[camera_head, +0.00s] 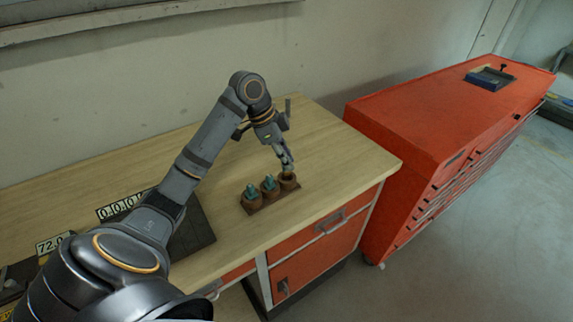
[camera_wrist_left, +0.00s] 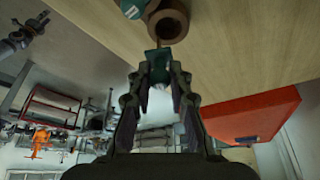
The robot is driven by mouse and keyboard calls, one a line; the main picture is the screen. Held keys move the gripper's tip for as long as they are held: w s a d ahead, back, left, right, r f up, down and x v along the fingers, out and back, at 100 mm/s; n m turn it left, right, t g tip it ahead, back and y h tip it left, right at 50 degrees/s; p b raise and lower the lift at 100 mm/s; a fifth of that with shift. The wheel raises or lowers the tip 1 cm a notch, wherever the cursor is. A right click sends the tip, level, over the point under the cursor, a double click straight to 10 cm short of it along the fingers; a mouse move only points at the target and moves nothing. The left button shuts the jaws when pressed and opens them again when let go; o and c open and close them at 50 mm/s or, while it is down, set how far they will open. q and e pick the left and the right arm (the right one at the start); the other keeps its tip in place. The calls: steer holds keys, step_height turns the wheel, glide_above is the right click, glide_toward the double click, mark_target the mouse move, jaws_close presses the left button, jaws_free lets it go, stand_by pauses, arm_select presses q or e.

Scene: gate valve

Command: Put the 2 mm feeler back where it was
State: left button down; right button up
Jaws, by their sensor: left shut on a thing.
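A brown holder (camera_head: 258,208) with three round cups stands near the front edge of the wooden bench. Teal feelers stand in the left cup (camera_head: 252,198) and the middle cup (camera_head: 269,187). My left gripper (camera_head: 287,163) points down above the right cup (camera_head: 289,182). In the left wrist view, its fingers are shut on a teal feeler (camera_wrist_left: 158,64), close to a brown cup with a dark opening (camera_wrist_left: 168,22). I cannot tell whether its tip is inside the cup. A neighbouring teal feeler (camera_wrist_left: 132,8) shows at the top edge. The size marks are unreadable.
The wooden bench (camera_head: 335,150) is clear behind and right of the holder. Number plates (camera_head: 120,206) and a dark mat (camera_head: 195,232) lie left, partly behind my arm. A red tool cabinet (camera_head: 420,110) stands right, with a dark tray (camera_head: 489,78) on top.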

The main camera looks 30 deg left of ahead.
arm_select(q)
steer(key=shift+w+a+f, duration=0.1)
steer(key=shift+w+f, duration=0.05)
steer(key=shift+f, duration=0.1)
steer(key=shift+w+a+f, duration=0.1)
steer(key=shift+w+f, duration=0.05)
steer(key=shift+f, duration=0.05)
step_height(320, 180, down, 4)
steer(key=shift+w+a+r, duration=0.1)
steer(key=shift+w+r, duration=0.05)
steer(key=shift+r, duration=0.05)
arm_select(e)
steer(key=shift+s+d+r, duration=0.15)
steer(key=shift+s+d, duration=0.1)
steer(key=shift+s, duration=0.2)
steer(key=shift+s+d+r, duration=0.1)
steer(key=shift+s+d, duration=0.15)
steer(key=shift+s, duration=0.2)
arm_select(q)
steer(key=shift+f, duration=0.15)
steer(key=c, duration=1.2)
jaws_free()
